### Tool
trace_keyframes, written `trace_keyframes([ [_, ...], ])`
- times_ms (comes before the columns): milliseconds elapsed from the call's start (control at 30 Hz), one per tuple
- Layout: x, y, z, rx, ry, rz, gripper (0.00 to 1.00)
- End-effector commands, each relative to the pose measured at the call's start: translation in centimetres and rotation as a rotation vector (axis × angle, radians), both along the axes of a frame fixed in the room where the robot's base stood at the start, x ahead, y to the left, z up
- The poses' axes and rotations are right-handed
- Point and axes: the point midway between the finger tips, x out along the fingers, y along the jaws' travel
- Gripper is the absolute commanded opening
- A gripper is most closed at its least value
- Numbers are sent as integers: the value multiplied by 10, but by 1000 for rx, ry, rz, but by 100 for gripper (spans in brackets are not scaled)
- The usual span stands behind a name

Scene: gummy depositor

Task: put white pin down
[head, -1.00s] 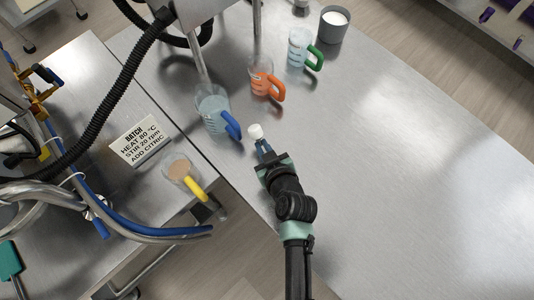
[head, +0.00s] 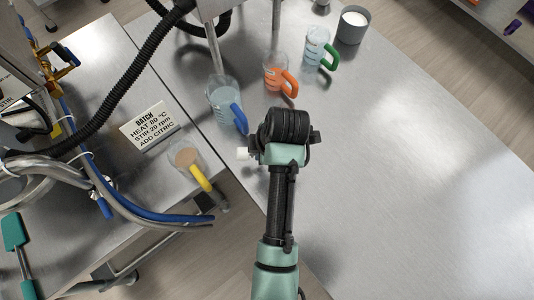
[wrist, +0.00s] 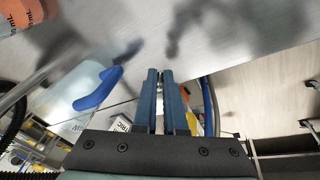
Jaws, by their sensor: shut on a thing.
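The white pin (head: 243,153) shows in the head view as a small pale end jutting out to the left of my wrist. My gripper (wrist: 160,74) is shut on it; in the wrist view its two dark blue fingers are close together. The pin cannot be made out clearly between the fingers in the wrist view. In the head view my arm hides most of the fingers and the rest of the pin. The pin is near the edge of the steel table (head: 420,160), apart from the beaker with the blue handle.
A blue-handled beaker (head: 222,98) of pale liquid stands just behind the pin. Orange-handled (head: 275,72) and green-handled (head: 316,46) beakers and a grey cup (head: 352,28) stand farther back. A yellow-handled beaker (head: 186,157) and a batch sign (head: 148,124) are left. The table's right side is clear.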

Motion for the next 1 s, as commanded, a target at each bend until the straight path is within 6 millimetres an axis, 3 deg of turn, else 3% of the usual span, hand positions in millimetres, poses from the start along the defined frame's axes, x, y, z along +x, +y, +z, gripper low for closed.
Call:
trace_keyframes([
  [200, -29, -2, 24, -125, -26, 387, 0],
  [400, -44, -5, 38, -178, -55, 573, 0],
  [833, -48, -6, 40, -188, -62, 616, 0],
  [1000, -49, -6, 15, -186, -58, 616, 0],
])
